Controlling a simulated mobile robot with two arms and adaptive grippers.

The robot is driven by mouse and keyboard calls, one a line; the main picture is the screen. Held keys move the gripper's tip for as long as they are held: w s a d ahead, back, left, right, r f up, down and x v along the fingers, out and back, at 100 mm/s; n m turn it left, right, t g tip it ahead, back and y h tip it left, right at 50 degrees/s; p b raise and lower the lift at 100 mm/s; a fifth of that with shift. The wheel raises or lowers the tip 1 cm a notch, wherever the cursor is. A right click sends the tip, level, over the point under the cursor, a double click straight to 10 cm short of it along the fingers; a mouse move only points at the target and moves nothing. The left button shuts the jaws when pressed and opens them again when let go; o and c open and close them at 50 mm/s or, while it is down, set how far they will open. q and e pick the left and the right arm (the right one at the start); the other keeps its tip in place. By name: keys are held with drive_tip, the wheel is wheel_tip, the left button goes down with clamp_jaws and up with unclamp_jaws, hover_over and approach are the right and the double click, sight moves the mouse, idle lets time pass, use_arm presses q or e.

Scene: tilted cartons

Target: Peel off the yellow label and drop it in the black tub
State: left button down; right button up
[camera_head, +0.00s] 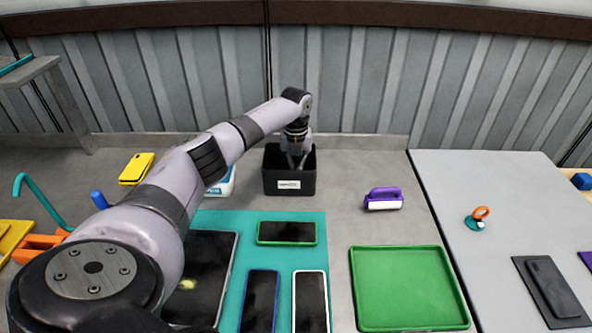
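The black tub (273,184), with a white tag on its front, stands at the back of the grey table. My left gripper (297,164) points down into the tub's mouth. Its fingertips are small and partly hidden by the tub's rim, so I cannot tell if they are apart or hold anything. A dark tablet (208,290) lies at the left of the teal mat, partly behind my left arm, with a blurred yellowish patch (188,284) on it. I cannot tell if this patch is a label or a reflection. No clear yellow label shows elsewhere. My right gripper is not in view.
Several phones lie on the teal mat (232,305), one in a green case (287,233). A green tray (405,289) and a purple-handled tool (383,198) are right of it. A yellow object (136,168) lies back left. My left arm crosses the left half.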

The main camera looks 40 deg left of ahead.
use_arm(q)
drive_tip(key=shift+f, duration=0.35)
idle(0.5)
drive_tip(key=c, duration=2.3)
unclamp_jaws()
drive_tip(key=o, duration=0.6)
drive_tip(key=shift+r, duration=0.1)
wheel_tip(320, 180, up, 20)
drive_tip(key=p, duration=0.9)
